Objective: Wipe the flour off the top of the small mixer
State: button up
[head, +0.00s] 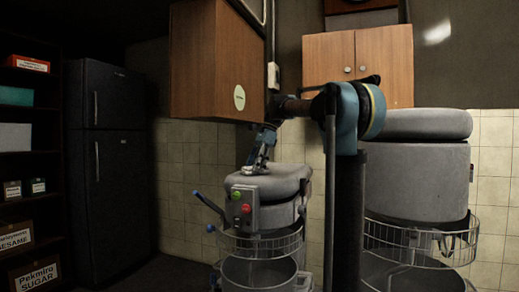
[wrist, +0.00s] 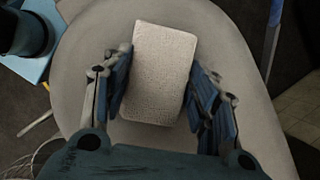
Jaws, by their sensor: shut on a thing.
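The small mixer (head: 262,205) stands in the middle of the head view, with a grey rounded top and red and green buttons on its front. Its top (wrist: 225,60) fills most of the wrist view. My gripper (head: 262,165) is above the mixer's top, pointing down. In the wrist view my gripper (wrist: 160,92) is shut on a pale, rough-textured block-shaped sponge (wrist: 162,70), with a finger on each side. The sponge lies over the mixer top; I cannot tell whether it touches. I cannot make out flour on the visible top.
A larger mixer (head: 415,165) stands to the right, partly behind my arm. A wooden wall cabinet (head: 220,65) hangs close above and left of the small mixer. A dark fridge (head: 105,170) and shelves with boxes (head: 35,240) are at the left.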

jog(key=shift+s+a, duration=0.15)
jog(key=shift+s, duration=0.25)
notch_tip(320, 180, up, 3)
jog(key=shift+r, duration=2.55)
